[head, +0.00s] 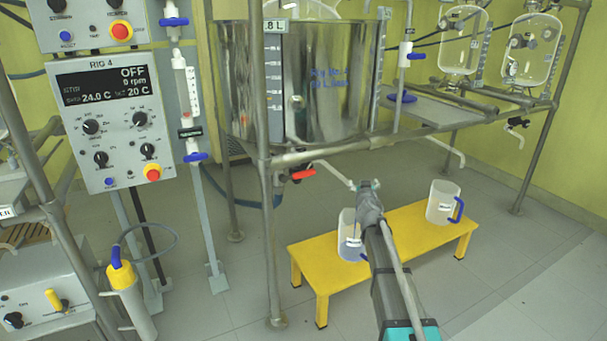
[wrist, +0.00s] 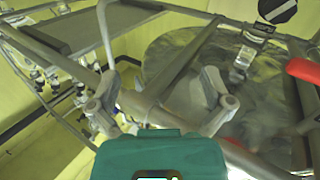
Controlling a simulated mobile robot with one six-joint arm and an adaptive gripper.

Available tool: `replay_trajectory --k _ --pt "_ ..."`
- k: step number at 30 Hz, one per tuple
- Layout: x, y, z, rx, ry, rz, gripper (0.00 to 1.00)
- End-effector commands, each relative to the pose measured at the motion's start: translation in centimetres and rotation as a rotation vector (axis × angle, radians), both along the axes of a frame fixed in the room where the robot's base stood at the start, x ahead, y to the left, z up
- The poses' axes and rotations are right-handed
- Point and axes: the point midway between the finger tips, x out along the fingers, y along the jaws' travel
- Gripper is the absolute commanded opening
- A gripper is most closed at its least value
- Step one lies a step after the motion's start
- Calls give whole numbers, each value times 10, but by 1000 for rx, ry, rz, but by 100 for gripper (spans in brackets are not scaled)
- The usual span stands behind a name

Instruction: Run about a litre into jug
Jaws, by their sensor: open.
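A steel vessel (head: 330,85) with a level scale hangs in the frame. Below it is a drain valve with a red handle (head: 303,174), lying roughly level; a red handle (wrist: 304,70) also shows at the right of the wrist view. A thin outlet pipe (head: 333,172) slopes down right from the valve. One clear jug (head: 349,232) stands beneath the pipe's end, partly hidden by my arm. Another jug (head: 441,203) with a blue handle stands right of it. My gripper (head: 367,184) is open and empty above the near jug; its spread fingers (wrist: 160,88) frame the wrist view.
A yellow bench (head: 404,238) carries both jugs. A control panel (head: 112,110) reading OFF and 0 rpm is at left. Frame posts (head: 268,230) stand between panel and bench. Glass vessels (head: 462,45) hang at back right. The floor at right is clear.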

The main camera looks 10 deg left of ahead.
Motion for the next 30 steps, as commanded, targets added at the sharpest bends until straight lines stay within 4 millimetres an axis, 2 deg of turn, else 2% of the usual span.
replay_trajectory --k 1,6,9,12,18,30 --pt "16 20 -5 -2 -29 69 100" --pt "37 81 -13 -10 -69 300 100" --pt "42 108 -20 -16 -67 408 100" --pt "43 127 -26 -21 -57 484 100" --pt "43 142 -30 -24 -42 546 100" --pt "43 143 -30 -24 -42 547 100"
